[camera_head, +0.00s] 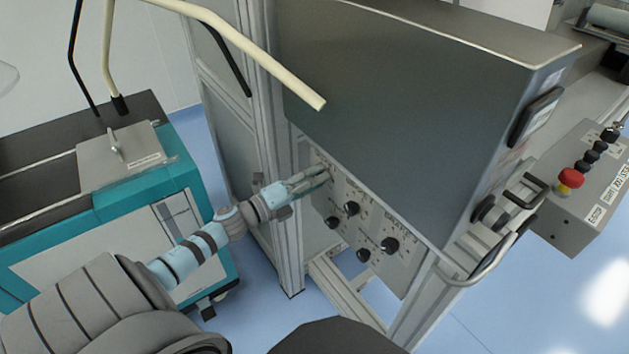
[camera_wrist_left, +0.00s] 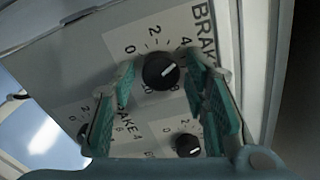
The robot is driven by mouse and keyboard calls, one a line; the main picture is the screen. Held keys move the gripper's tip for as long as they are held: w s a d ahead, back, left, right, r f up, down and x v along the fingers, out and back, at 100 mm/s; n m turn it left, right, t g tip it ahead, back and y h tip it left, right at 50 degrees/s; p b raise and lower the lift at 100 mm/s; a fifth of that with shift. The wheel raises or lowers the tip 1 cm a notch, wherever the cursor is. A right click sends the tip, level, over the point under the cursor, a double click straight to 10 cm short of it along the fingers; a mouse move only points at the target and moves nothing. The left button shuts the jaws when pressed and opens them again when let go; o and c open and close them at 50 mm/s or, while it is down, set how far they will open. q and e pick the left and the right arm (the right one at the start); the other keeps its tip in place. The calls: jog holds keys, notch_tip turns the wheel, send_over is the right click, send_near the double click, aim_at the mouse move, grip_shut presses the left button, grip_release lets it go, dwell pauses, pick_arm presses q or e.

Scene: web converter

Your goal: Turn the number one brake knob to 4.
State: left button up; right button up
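In the left wrist view, a round black brake knob (camera_wrist_left: 161,71) with a white pointer line sits on a white dial plate marked 0, 2 and 4. Its pointer aims to the upper right, a little below the 4. The knob's own number is cut off or hidden. My left gripper (camera_wrist_left: 160,73) is open, with its green-padded fingers on either side of this knob; I cannot tell whether they touch it. In the head view my left gripper (camera_head: 326,175) is at the panel's upper left and hides this knob. My right gripper is not in view.
More black knobs, such as this one (camera_head: 352,208), sit close by on the panel (camera_head: 375,225). A grey cover (camera_head: 400,90) overhangs above. A teal cabinet (camera_head: 170,180) stands at left. A box with a red button (camera_head: 571,178) is at right.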

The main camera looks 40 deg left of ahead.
pick_arm(q)
jog(key=v, duration=1.2)
dwell(0.3)
